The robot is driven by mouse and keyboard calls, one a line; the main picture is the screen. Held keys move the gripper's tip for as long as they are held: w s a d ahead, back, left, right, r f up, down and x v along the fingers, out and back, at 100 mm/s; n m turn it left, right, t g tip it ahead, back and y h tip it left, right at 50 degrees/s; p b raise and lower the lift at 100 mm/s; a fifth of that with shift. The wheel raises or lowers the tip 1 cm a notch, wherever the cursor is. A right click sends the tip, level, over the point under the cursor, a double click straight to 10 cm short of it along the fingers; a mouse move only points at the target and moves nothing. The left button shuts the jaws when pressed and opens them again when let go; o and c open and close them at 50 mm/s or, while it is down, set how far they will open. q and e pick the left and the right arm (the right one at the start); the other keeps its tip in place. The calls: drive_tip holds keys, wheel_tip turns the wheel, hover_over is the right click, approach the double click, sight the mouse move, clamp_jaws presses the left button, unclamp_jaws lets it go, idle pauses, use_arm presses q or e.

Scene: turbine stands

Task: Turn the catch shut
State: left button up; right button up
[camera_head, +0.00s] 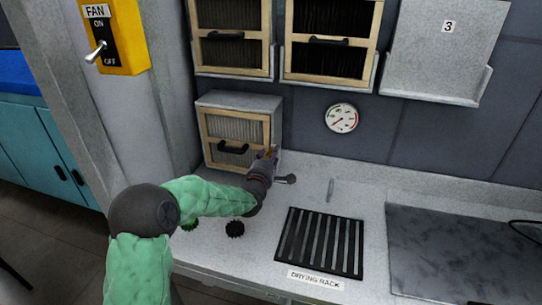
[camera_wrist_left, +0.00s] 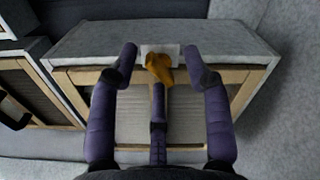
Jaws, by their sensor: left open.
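The orange catch (camera_wrist_left: 160,68) sits on a small pale plate at the edge of a grey filter housing (camera_wrist_left: 215,42). In the head view the housing (camera_head: 238,101) stands on the counter, with a wood-framed filter (camera_head: 222,124) and its black handle in it. My left gripper (camera_head: 266,160) is at the housing's right front edge and hides most of the catch there. In the wrist view its purple fingers are spread, one on each side of the catch, with a third finger in the middle below it. Contact cannot be told. My right gripper is out of view.
Two more framed filters (camera_head: 231,52) (camera_head: 328,55) hang in housings above, beside a grey cover marked 3 (camera_head: 442,50). A gauge (camera_head: 341,118) is on the wall. A black drying rack (camera_head: 320,243) and a dark knob (camera_head: 235,229) are on the counter. A yellow fan switch (camera_head: 124,57) is at left.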

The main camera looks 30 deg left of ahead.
use_arm(q)
drive_tip(key=shift+s+a+r, duration=0.1)
drive_tip(key=shift+s, duration=0.2)
drive_tip(key=b+v, duration=0.2)
drive_tip(key=v, duration=0.2)
drive_tip(key=shift+s, duration=0.2)
idle(0.4)
